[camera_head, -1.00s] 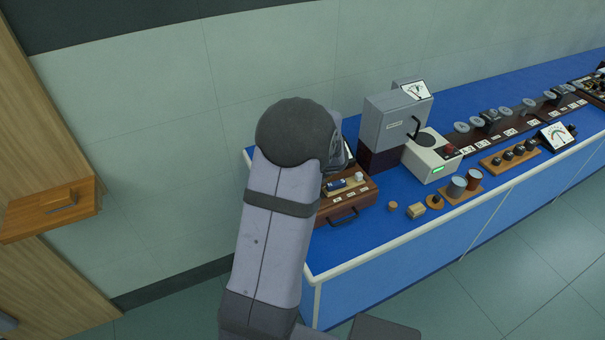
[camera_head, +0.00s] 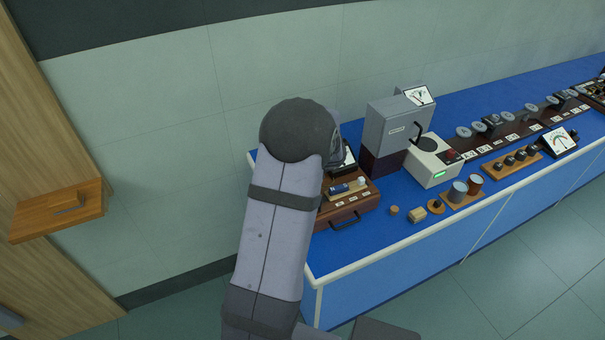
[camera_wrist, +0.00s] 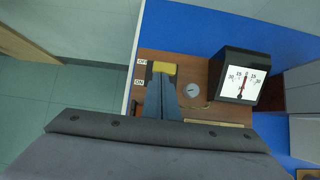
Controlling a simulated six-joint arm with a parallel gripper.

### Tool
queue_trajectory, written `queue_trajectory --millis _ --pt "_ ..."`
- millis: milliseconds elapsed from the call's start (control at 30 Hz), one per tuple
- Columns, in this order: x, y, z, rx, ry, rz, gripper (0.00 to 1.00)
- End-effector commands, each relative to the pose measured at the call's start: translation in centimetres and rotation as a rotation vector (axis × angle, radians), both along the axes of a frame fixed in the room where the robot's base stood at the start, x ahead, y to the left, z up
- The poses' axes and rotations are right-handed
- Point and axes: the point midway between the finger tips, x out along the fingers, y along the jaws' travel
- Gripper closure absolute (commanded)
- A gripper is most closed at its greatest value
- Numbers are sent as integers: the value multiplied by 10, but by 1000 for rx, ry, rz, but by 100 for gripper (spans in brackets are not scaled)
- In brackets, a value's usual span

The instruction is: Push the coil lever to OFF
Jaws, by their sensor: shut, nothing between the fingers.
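In the wrist view, a brown wooden board (camera_wrist: 192,62) carries a yellow block-shaped piece (camera_wrist: 163,68), which looks like the coil lever's handle. It sits level with the OFF label (camera_wrist: 141,63), above the ON label (camera_wrist: 139,83). My gripper (camera_wrist: 161,78) is shut and empty, its tips right at the near edge of the yellow piece. I cannot tell whether they touch it. The rest of the lever is hidden behind the fingers. In the head view, the wooden case (camera_head: 352,217) shows beside my arm; my gripper is hidden there.
A black meter (camera_wrist: 258,60) with a red needle near the middle stands right of the lever. A small round dial (camera_wrist: 192,90) lies between them. A grey box (camera_head: 393,124) and a white instrument (camera_head: 428,170) stand farther along the blue bench (camera_head: 345,253). Left of the case is open floor.

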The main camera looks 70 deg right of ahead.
Motion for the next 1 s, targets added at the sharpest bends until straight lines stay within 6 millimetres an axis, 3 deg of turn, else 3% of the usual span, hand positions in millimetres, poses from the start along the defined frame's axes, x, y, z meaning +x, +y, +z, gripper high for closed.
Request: queue_trajectory --millis 467,1000 --pt "28 -27 13 1 1 1 100" --pt "26 -26 21 0 1 -1 100"
